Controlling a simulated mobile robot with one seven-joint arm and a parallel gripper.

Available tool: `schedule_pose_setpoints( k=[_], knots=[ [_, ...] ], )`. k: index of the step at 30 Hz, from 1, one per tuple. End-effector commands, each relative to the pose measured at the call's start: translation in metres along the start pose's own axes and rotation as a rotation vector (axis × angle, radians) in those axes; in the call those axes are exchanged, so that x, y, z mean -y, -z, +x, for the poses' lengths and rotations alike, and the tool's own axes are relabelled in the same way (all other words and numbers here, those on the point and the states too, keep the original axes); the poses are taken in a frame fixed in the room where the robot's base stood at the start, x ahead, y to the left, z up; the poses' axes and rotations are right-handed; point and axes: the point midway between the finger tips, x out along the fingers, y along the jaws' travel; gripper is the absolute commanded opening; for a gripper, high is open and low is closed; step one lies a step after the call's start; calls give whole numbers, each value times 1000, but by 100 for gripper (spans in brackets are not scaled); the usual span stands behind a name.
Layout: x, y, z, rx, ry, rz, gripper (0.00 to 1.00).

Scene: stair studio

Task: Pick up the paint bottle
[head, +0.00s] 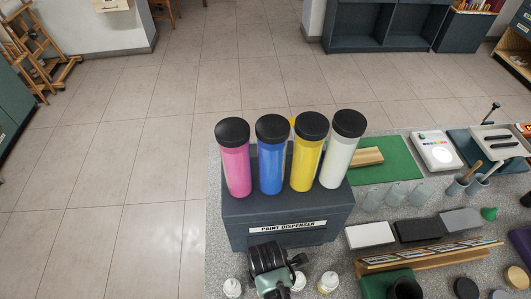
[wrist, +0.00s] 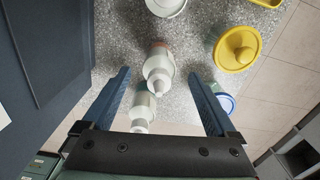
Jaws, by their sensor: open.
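In the wrist view my gripper (wrist: 158,74) is open, with a blue finger on each side. A small white paint bottle (wrist: 158,66) with a nozzle and an orange-red band shows between the fingertips, apart from both fingers. A second white bottle (wrist: 143,106) with a greenish band shows nearer the palm. In the head view my gripper's dark housing is at the bottom, and its fingertips are hidden. Small white bottles stand to its left (head: 232,288) and right (head: 328,282), with another (head: 299,281) partly hidden beside it. I cannot tell which bottle the task names.
A dark paint dispenser (head: 285,217) holds pink, blue, yellow and white tubes behind my gripper. A wooden card rack (head: 430,256) and boxes stand to the right on the speckled counter. In the wrist view, a yellow lid (wrist: 235,50) and a blue-rimmed jar (wrist: 228,103) lie right.

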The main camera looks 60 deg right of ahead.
Motion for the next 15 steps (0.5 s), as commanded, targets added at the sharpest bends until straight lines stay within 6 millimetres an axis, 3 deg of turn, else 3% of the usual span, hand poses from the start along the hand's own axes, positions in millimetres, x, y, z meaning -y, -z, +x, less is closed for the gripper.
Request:
schedule_pose_setpoints(
  k=[11, 15],
  knots=[
    [0, 0, 10, 0, -2, 0, 92],
    [0, 0, 10, 0, -2, 0, 67]
  ],
)
